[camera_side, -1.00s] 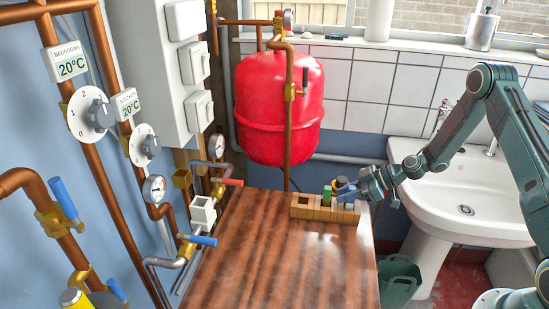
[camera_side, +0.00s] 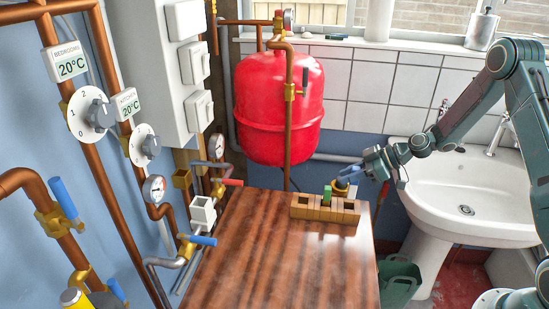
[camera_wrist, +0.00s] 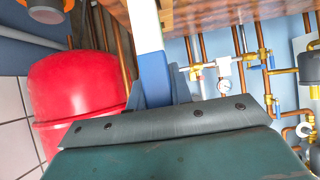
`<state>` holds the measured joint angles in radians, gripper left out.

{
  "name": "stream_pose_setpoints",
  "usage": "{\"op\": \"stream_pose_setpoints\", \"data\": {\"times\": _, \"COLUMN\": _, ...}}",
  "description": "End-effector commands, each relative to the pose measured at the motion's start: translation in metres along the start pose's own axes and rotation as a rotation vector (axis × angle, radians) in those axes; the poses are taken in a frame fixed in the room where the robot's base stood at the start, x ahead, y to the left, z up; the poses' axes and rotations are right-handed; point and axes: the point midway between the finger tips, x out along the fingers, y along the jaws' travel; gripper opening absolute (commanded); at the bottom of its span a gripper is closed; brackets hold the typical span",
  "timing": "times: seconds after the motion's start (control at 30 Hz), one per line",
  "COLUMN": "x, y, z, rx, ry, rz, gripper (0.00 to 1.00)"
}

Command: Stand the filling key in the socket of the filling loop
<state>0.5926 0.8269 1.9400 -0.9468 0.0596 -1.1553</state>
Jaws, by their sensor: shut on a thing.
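My gripper (camera_side: 366,168) is shut on the filling key (camera_wrist: 153,72), which shows in the wrist view as a bar, blue near the jaws and white farther out. In the side view its blue part (camera_side: 351,172) is above the right part of the wooden rack (camera_side: 312,213). A brass-coloured piece (camera_side: 340,187) shows just below the blue part; I cannot tell whether it belongs to the key. The filling loop's likely socket is the white square block (camera_side: 202,211) on the pipework left of the rack, well away from my gripper. The key's lower end is unclear.
A green piece (camera_side: 327,194) stands in the rack, beside empty slots. The wooden worktop (camera_side: 285,260) is clear in front. A red tank (camera_side: 280,105) stands behind. Valves with red (camera_side: 232,182) and blue (camera_side: 200,240) levers flank the white block. A white basin (camera_side: 470,190) is at the right.

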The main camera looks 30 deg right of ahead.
Motion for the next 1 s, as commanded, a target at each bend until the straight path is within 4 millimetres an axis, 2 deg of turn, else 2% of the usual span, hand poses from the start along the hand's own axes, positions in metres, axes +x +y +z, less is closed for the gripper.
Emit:
{"op": "stream_pose_setpoints", "data": {"times": 0.2, "x": -0.026, "y": 0.001, "z": -0.038, "rx": -0.006, "ry": 0.001, "rz": 0.003, "gripper": 0.0}}
{"op": "stream_pose_setpoints", "data": {"times": 0.5, "x": -0.057, "y": 0.0, "z": -0.084, "rx": -0.005, "ry": 0.001, "rz": 0.002, "gripper": 0.0}}
{"op": "stream_pose_setpoints", "data": {"times": 0.73, "x": -0.071, "y": 0.0, "z": -0.103, "rx": -0.002, "ry": 0.0, "rz": 0.001, "gripper": 0.0}}
{"op": "stream_pose_setpoints", "data": {"times": 1.0, "x": -0.075, "y": 0.0, "z": -0.109, "rx": 0.0, "ry": 0.0, "rz": 0.0, "gripper": 0.0}}
